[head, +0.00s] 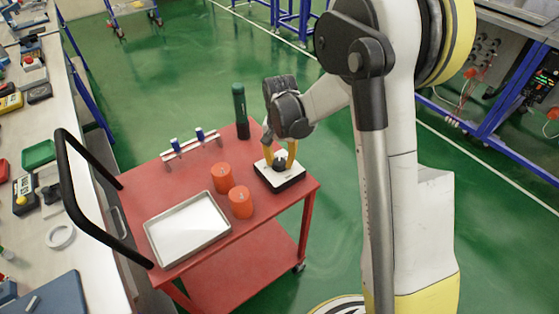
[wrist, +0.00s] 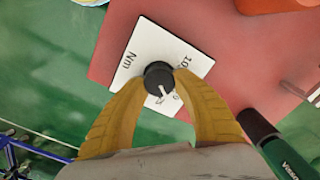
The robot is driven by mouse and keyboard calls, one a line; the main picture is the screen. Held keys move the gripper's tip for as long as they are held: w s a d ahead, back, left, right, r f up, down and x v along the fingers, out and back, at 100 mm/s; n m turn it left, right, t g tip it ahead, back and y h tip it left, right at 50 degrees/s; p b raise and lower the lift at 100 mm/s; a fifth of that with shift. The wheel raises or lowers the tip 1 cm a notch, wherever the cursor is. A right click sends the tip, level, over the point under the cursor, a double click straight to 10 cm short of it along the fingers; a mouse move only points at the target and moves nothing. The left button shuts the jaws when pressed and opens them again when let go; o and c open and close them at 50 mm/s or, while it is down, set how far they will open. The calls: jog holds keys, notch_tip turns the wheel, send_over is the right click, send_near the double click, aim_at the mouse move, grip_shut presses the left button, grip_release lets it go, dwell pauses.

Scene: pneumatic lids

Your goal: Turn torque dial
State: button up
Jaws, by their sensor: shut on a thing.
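The torque dial is a round black knob with a white pointer line (wrist: 159,78), set on a white plate with "Nm" and number markings (wrist: 140,55). In the head view the dial (head: 280,159) sits on top of a black-sided box with a white top (head: 281,178) on the red cart. My gripper (head: 279,152) reaches down onto the dial from above. In the wrist view its two yellow fingers (wrist: 160,85) are shut on the knob, one on each side. The pointer points toward the lower right, near the printed scale. Part of the scale is hidden by the knob and the fingers.
The red cart (head: 190,180) also carries two orange cylinders (head: 221,178), a white tray (head: 187,230), a dark green bottle (head: 240,110) and a small rack with blue-capped items (head: 190,146). A black cart handle (head: 75,190) rises at the left. A cluttered bench (head: 85,240) stands beyond it.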

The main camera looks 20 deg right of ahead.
aim_at(280, 161)
jog(key=m, duration=0.4)
jog(key=shift+s+m, duration=0.1)
jog(key=shift+m, duration=0.2)
dwell(0.3)
jog(key=o, duration=1.2)
jog(key=shift+r, duration=0.1)
notch_tip(280, 161, up, 12)
jog(key=shift+f, duration=0.1)
